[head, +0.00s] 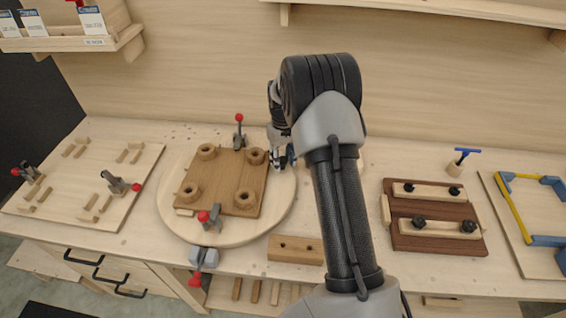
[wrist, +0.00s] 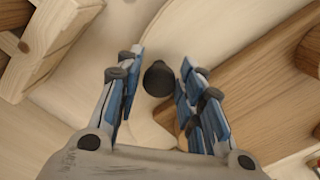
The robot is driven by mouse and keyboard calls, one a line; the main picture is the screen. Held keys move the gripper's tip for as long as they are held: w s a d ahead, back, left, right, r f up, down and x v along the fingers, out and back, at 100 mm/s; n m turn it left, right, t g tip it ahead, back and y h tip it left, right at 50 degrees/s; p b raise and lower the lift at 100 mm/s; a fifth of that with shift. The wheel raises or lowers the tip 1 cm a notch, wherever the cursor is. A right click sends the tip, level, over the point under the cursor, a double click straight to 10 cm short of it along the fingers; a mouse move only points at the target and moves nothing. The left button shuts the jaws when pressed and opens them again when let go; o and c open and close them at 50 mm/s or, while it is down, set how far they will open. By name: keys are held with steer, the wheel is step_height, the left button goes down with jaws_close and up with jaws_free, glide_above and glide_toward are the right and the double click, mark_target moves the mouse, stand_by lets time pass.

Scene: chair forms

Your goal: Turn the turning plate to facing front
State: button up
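The turning plate (head: 278,200) is a pale round wooden disc on the bench, left of centre in the head view. It carries a brown board (head: 228,180) with several round posts, held by red-tipped clamps, one at the back (head: 239,135) and one at the front (head: 211,215). The board sits slightly turned on the bench. My gripper (head: 283,156) is at the plate's back right edge, partly hidden by my arm. In the wrist view my gripper (wrist: 157,75) is open around a dark knob (wrist: 158,79), with gaps visible on both sides. The brown board (wrist: 255,85) lies right of the fingers.
A board with clamps (head: 85,185) lies at the left, and a dark brown board with bars (head: 438,243) at the right. A wooden block (head: 295,249) sits in front of the plate. A red-handled clamp (head: 200,262) is at the bench's front edge. A shelf (head: 75,40) hangs upper left.

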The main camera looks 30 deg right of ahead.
steer(key=shift+f, duration=0.3)
steer(key=shift+c, duration=0.2)
jaws_close()
stand_by(0.3)
